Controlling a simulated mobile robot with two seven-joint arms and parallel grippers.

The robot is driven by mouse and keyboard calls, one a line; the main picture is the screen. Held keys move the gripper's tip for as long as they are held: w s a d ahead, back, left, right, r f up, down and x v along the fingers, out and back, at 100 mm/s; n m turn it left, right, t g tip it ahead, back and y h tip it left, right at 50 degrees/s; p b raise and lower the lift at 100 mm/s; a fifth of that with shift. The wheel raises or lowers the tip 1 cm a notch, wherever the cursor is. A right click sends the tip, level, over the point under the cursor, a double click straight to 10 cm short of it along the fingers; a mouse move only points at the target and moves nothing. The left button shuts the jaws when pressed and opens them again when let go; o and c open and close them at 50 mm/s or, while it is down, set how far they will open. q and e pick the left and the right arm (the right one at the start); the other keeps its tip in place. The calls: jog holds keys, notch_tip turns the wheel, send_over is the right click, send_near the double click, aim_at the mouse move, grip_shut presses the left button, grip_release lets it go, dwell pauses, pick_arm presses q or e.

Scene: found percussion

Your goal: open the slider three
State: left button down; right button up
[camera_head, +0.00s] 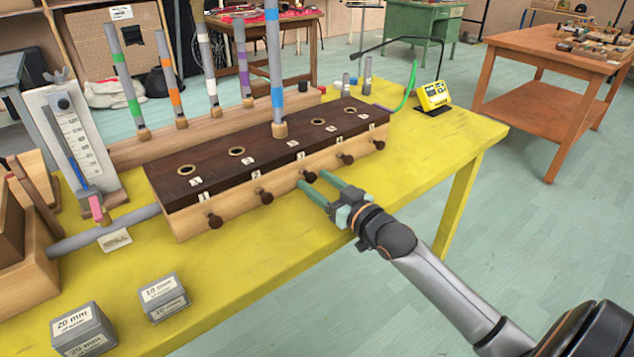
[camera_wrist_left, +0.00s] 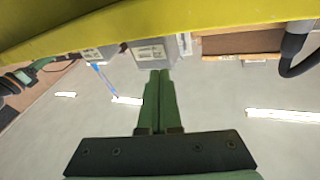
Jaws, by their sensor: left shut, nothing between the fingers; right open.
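A long wooden box (camera_head: 265,155) with a dark top stands on the yellow table. Its front carries a row of dark slider knobs. The middle one, slider three's knob (camera_head: 309,175), sits close to the box front. My right gripper (camera_head: 311,180) is open, with its green fingertips at either side of that knob; whether they touch it I cannot tell. A blue-banded tube (camera_head: 274,70) stands upright at the middle hole of the box top. My left gripper (camera_wrist_left: 160,73) is shut and empty in the left wrist view, and is outside the head view.
Two grey blocks (camera_head: 83,330) (camera_head: 164,297) lie at the table's front left. A gauge board (camera_head: 72,140) and a grey pipe (camera_head: 105,232) are left of the box. Several banded tubes stand in a rack (camera_head: 160,148) behind.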

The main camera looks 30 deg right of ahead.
grip_shut()
dwell(0.3)
dwell(1.0)
